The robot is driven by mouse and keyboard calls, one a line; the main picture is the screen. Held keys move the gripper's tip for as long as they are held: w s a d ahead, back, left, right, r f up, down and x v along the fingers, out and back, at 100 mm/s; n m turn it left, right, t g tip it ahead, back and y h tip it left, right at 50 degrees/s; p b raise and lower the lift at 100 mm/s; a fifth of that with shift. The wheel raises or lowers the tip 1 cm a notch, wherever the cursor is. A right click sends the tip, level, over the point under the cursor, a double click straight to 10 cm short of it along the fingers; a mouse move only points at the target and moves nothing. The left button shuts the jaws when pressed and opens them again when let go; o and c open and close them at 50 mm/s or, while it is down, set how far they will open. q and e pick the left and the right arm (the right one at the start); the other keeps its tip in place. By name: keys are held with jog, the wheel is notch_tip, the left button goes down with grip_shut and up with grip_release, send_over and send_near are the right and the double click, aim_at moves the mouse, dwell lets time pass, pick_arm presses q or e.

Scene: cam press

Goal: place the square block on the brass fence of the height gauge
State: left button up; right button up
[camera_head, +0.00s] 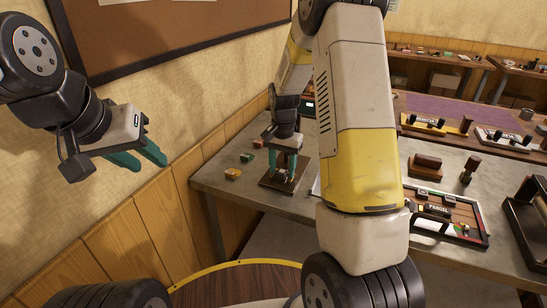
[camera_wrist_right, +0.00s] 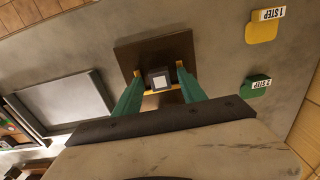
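My right gripper (camera_head: 284,168) is over a dark brown base plate (camera_head: 299,176) on the bench. In the right wrist view its green fingers (camera_wrist_right: 159,80) are apart, one on each side of a small dark square block (camera_wrist_right: 161,79) with a pale top. Slim gaps show between fingers and block. A brass strip (camera_wrist_right: 149,92), seemingly the fence, shows beside the block over the base plate (camera_wrist_right: 140,52); I cannot tell whether the block rests on it. My left gripper (camera_head: 155,160) is open and empty, high at the left near the wall.
A yellow "1 STEP" piece (camera_wrist_right: 262,31) and a green "2 STEP" piece (camera_wrist_right: 256,90) lie right of the plate. A grey framed panel (camera_wrist_right: 65,101) lies to its left. My right arm hides part of the bench (camera_head: 220,185). A parcel tray (camera_head: 448,214) stands farther right.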

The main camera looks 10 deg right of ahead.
aim_at(282, 171)
jog(key=shift+r, duration=0.1)
notch_tip(282, 171, up, 12)
jog(key=s+r+n+t+y, duration=0.2)
jog(key=s+r+n+t, duration=0.1)
jog(key=s+r, duration=0.75)
jog(key=s+a+r+n+t, duration=0.1)
jog(key=s+a+n+t, duration=0.1)
jog(key=s, duration=1.1)
jog(key=shift+s+r+n+t, duration=0.25)
jog(key=shift+s+n+t, duration=0.25)
jog(key=shift+n, duration=0.7)
